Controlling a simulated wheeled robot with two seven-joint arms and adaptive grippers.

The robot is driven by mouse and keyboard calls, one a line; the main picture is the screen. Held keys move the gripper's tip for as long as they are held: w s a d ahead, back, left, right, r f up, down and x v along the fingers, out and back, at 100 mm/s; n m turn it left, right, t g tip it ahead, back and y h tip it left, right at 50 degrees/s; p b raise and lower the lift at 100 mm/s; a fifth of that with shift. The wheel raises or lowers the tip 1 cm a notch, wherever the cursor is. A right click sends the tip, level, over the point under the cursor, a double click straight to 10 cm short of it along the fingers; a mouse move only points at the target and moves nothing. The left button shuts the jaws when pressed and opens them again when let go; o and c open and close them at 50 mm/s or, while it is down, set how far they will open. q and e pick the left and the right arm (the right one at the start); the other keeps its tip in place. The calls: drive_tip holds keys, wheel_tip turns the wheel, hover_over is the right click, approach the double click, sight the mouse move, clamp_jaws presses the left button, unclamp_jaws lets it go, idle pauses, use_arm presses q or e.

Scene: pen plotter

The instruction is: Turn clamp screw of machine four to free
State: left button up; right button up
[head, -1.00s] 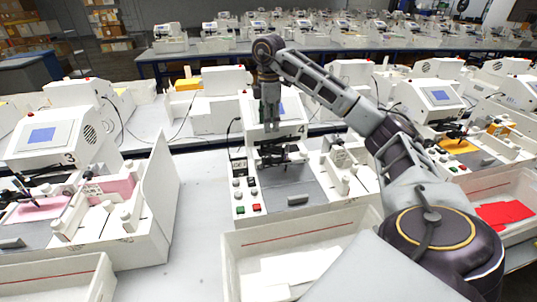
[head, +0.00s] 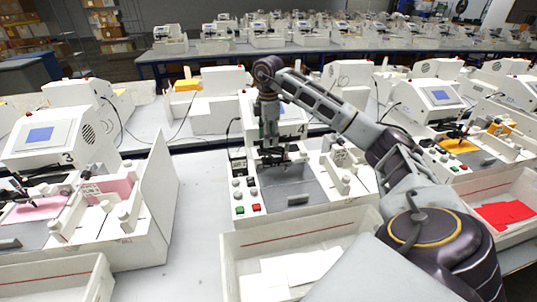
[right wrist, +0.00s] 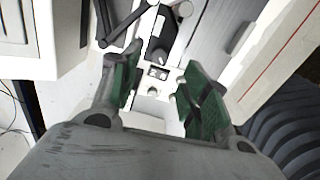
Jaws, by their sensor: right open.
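Machine four (head: 310,190) stands at the middle of the head view, a white plotter with a grey bed and a black pen carriage (head: 272,157). My right gripper (head: 269,143) hangs pointing down over the carriage at the back of the bed. In the right wrist view its two green-padded fingers (right wrist: 158,62) are apart with nothing held. A dark knob-like part (right wrist: 160,56) and a small white label (right wrist: 158,73) show between and below them. I cannot tell for sure which part is the clamp screw, or whether a finger touches it. My left gripper is out of view.
A control panel with red and green buttons (head: 248,209) lies at the machine's left side. A white tray (head: 300,228) with paper stands in front. Machine three (head: 115,222) is at the left, with a clear table strip (head: 195,215) between.

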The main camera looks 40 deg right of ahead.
sight(269, 156)
drive_tip(key=shift+f+p, duration=0.45)
drive_tip(key=shift+f, duration=3.4)
clamp_jaws()
